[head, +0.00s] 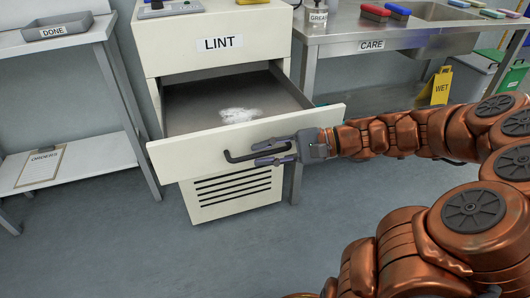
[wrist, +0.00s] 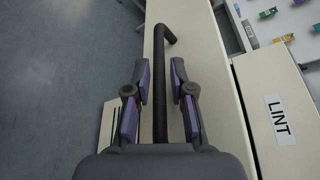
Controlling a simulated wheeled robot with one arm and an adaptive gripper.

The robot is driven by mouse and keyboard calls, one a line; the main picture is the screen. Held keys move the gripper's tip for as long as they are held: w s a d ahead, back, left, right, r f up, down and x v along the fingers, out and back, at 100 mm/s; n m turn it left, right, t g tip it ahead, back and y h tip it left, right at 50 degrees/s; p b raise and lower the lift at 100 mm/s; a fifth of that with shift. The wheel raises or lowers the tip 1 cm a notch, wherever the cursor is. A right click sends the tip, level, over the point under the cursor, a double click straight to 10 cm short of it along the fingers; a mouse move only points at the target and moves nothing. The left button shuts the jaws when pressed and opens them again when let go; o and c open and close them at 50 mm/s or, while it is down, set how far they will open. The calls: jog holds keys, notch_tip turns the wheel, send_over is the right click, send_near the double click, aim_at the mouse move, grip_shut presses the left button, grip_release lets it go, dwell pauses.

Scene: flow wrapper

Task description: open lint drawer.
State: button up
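The lint drawer (head: 205,145) is pulled out of the cream cabinet, and its grey inside shows, with a white tuft of lint (head: 240,115) in it. A dark bar handle (head: 232,157) is on the drawer front. My gripper (head: 274,153) is at the right part of the handle. In the wrist view the black handle (wrist: 160,60) runs between the two fingers of my gripper (wrist: 161,82), with a gap on each side. The fingers are open around the bar and do not visibly press on it.
The cabinet (head: 215,65) carries a LINT label and has a slotted vent below the drawer. A steel CARE counter (head: 420,38) stands to the right, with a yellow WET sign (head: 437,86) beneath. A shelf with a DONE tray (head: 58,26) is at left. The floor in front is clear.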

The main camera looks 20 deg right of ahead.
jog(key=v, duration=1.2)
dwell(0.3)
jog(key=s+a+r+n+g+h+p, duration=0.3)
jog(key=s+a+r+g+p, duration=0.15)
jog(key=a+p, duration=0.35)
jog(key=s+a+r+n+g+h+p, duration=0.35)
jog(key=a+r+p, duration=0.25)
jog(key=a+p, duration=0.25)
jog(key=s+d+r+n+h+p, duration=0.3)
jog(key=s+r+h+p, duration=0.4)
jog(key=p, duration=0.9)
notch_tip(320, 180, up, 4)
jog(key=shift+s+r+n+h, duration=0.2)
jog(key=shift+s+n+h, duration=0.15)
jog(key=shift+s+n, duration=0.65)
jog(key=shift+s+d+m, duration=0.15)
jog(key=shift+s+m, duration=0.1)
jog(key=shift+m, duration=0.1)
